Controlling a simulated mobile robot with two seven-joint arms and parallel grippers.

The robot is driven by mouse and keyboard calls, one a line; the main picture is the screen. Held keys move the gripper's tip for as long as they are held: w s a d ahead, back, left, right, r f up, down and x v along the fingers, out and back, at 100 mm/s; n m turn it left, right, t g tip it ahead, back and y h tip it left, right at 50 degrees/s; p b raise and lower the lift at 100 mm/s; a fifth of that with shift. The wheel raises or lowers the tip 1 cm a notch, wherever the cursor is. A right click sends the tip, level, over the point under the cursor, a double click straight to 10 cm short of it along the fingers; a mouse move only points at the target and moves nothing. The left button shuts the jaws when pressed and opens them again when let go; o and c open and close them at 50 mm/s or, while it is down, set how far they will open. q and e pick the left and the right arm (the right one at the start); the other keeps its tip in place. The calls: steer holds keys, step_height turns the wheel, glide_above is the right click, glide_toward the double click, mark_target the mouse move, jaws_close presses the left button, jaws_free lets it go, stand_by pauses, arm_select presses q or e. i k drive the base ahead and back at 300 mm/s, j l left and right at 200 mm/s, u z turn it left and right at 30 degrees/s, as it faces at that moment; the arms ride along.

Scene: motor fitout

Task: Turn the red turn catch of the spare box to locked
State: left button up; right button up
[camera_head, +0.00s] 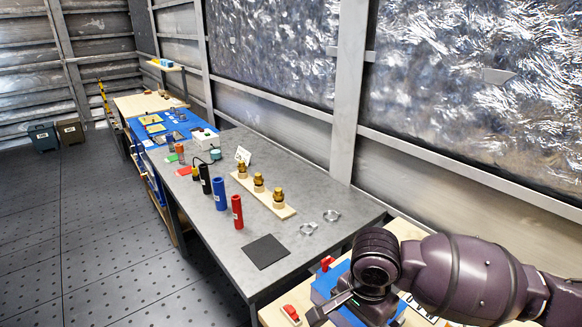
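At the bottom of the view a blue box-like thing (326,284) stands on a light wooden surface, largely hidden behind my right arm. It may be the spare box. A small red part (327,263) shows at its far edge. Another red part on a pale base (291,313) lies to its left. I cannot tell which red part is the turn catch, or how it is turned. My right gripper (322,314) is low over the blue thing, pointing left and down. Its fingers are partly cut off and their opening is unclear. My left gripper is out of view.
A grey table (310,262) runs away behind. It bears a black mat (265,251), red (237,212), blue (219,194) and black (205,180) cylinders, a wooden strip (285,212) with brass fittings, and clear rings (308,228). Open floor (100,240) lies left.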

mark_target(325, 263)
steer(key=k+j, duration=0.2)
steer(key=k, duration=0.25)
steer(key=k+j, duration=0.2)
steer(key=k, duration=0.3)
